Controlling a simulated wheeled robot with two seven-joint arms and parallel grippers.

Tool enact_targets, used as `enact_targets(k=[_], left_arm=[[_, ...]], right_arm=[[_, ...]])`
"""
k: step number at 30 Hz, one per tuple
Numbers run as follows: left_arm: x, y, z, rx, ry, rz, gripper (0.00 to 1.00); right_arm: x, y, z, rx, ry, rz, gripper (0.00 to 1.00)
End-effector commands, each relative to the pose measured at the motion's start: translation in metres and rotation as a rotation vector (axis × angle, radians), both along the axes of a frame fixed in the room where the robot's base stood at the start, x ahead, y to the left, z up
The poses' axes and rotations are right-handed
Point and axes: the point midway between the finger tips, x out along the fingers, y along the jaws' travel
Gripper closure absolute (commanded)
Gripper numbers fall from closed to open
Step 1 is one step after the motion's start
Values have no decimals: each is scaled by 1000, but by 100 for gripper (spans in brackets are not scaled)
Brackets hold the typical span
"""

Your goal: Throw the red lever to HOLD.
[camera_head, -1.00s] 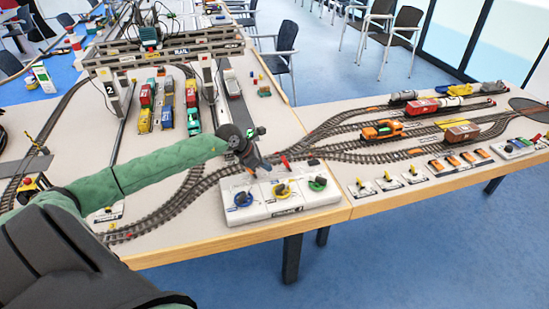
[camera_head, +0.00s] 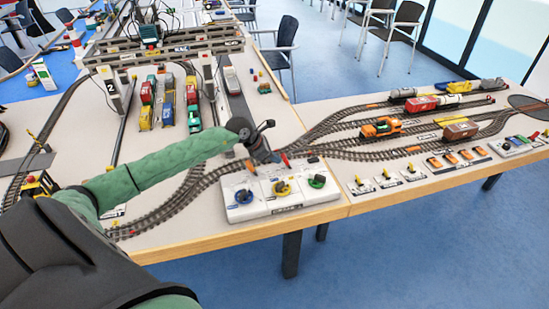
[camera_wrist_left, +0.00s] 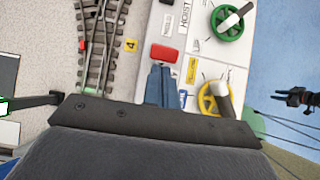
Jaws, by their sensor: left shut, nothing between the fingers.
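The red lever (camera_head: 285,158) stands at the back edge of the white control box (camera_head: 270,208). My left gripper (camera_head: 271,162) points down at the back of the box, just left of the lever. In the left wrist view my left gripper (camera_wrist_left: 158,70) is shut and empty, its tips close to the handle; I cannot tell whether they touch. The lever's base is partly hidden, and I cannot read HOLD.
The box carries a blue knob (camera_head: 243,196), a yellow knob (camera_head: 281,188) and a green knob (camera_head: 317,181). Curved track (camera_head: 180,204) runs behind and left of it. A gantry crane (camera_head: 165,55) spans parked wagons farther back. The table's front edge is close.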

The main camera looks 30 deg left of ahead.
Motion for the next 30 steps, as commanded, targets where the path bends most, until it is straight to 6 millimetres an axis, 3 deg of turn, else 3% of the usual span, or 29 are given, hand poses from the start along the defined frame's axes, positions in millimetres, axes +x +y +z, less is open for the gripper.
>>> enact_targets(k=[14, 30], left_arm=[[3, -2, 4, 35, 40, -1, 100], [8, -6, 8, 81, 94, 1, 100]], right_arm=[[6, 2, 9, 4, -10, 0, 67], [-4, 2, 10, 1, 9, 1, 67]])
